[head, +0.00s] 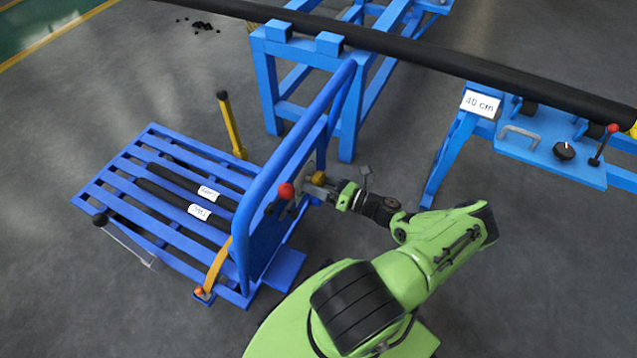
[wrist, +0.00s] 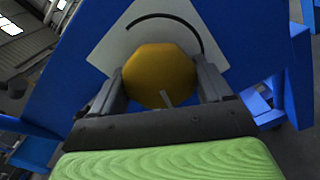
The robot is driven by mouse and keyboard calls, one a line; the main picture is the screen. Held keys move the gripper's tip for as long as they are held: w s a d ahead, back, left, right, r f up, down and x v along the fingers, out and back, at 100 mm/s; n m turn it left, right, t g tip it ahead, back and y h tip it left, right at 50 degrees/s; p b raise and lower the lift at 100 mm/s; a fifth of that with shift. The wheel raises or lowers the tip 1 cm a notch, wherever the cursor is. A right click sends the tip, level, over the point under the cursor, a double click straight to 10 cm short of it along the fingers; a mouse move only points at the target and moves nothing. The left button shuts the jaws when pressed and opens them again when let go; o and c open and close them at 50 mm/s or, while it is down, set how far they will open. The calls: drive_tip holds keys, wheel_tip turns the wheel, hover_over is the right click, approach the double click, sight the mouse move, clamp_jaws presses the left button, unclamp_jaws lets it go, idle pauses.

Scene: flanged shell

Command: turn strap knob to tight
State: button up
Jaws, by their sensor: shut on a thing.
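The strap knob is a yellow, many-sided knob (wrist: 160,72) on a pale plate (wrist: 120,35) with a black curved mark, fixed to the blue cart's upright end. In the head view the knob (head: 319,178) shows small at the end of my arm. My gripper (wrist: 163,85) is shut on the knob, with one finger on each side of it. A small grey pointer shows at the knob's lower edge in the wrist view. An orange strap (head: 217,265) runs down at the cart's near end. The plate's lower part is hidden behind my gripper.
The blue slatted cart (head: 135,150) carries black bars with white labels. A red-tipped lever (head: 286,191) is close left of the knob. A yellow post (head: 231,125) stands behind the cart. A blue stand (head: 265,85) bears a long black pipe (head: 420,52). Floor right of my arm is clear.

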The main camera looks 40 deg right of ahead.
drive_tip(key=shift+s+a+f, duration=0.1)
drive_tip(key=shift+f, duration=0.1)
idle(0.4)
drive_tip(key=o, duration=1)
drive_tip(key=shift+r, duration=0.1)
drive_tip(key=p+v, duration=0.1)
drive_tip(key=v, duration=1.4)
drive_tip(key=shift+s+p, duration=0.3)
drive_tip(key=shift+s, duration=0.05)
